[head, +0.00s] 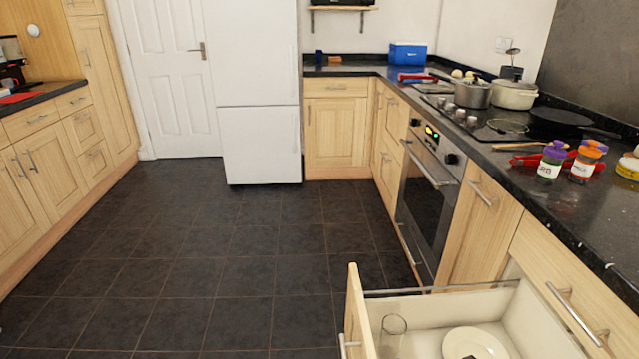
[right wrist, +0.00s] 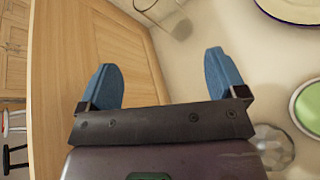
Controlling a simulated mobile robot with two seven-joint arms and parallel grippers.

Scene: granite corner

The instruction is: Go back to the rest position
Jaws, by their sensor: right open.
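My right gripper (right wrist: 160,78) shows in the right wrist view with its two blue fingertips spread wide apart. The open drawer (head: 355,300) stands at the bottom right of the head view. Neither gripper can be clearly made out in the head view, and my left gripper is in no view.
A drinking glass (head: 393,330) and a white plate (head: 476,345) lie in the drawer. A green round item (right wrist: 308,108) and a clear glass object (right wrist: 272,145) show there too. Jars (head: 551,163) stand on the counter above. The dark tiled floor (head: 220,250) is clear.

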